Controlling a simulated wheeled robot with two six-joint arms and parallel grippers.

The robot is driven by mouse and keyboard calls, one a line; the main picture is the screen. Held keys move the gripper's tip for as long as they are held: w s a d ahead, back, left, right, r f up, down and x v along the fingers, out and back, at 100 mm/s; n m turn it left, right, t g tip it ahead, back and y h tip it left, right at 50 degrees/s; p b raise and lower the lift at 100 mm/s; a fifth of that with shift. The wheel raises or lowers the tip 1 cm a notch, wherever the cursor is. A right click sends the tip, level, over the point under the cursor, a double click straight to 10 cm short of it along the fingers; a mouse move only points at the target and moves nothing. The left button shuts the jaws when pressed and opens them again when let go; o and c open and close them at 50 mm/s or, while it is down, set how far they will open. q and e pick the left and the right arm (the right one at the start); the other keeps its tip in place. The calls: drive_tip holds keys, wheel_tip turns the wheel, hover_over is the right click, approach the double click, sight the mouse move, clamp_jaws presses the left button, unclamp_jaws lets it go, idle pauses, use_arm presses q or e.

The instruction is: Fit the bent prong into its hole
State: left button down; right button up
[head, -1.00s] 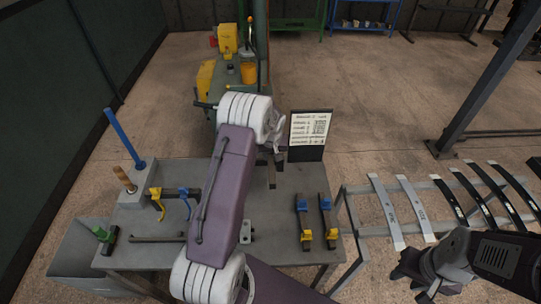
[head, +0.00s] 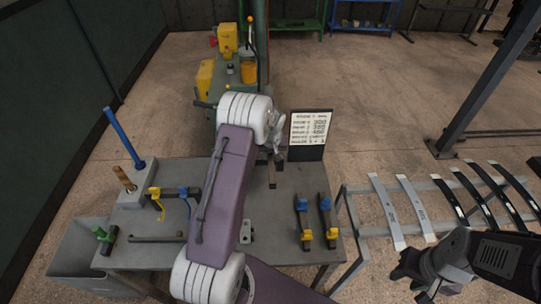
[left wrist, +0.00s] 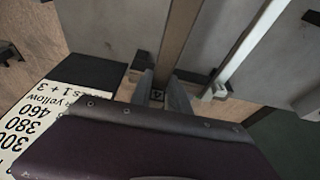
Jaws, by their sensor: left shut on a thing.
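My left gripper (head: 272,152) is over the far middle of the grey bench and is shut on a dark bar (head: 272,172). In the left wrist view, the two fingers (left wrist: 163,90) close around the end of a long brownish-grey bar (left wrist: 178,38). I cannot make out a bent prong or its hole for certain; my left arm covers the middle of the bench. My right gripper (head: 422,288) is at the lower right, away from the bench, and its jaws are unclear.
A sign (head: 308,130) stands at the bench's far edge. Coloured clamp-like pieces (head: 302,222) lie on the right. A rack of strips (head: 413,205) lies to the right.

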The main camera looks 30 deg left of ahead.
use_arm(q)
drive_tip(key=shift+f+b, duration=2.1)
drive_tip(key=shift+f, duration=0.3)
idle(0.7)
drive_tip(key=c, duration=1.2)
unclamp_jaws()
drive_tip(key=shift+o, duration=0.2)
drive_tip(key=shift+s, duration=0.1)
drive_tip(key=b+v, duration=0.1)
drive_tip(key=v, duration=0.8)
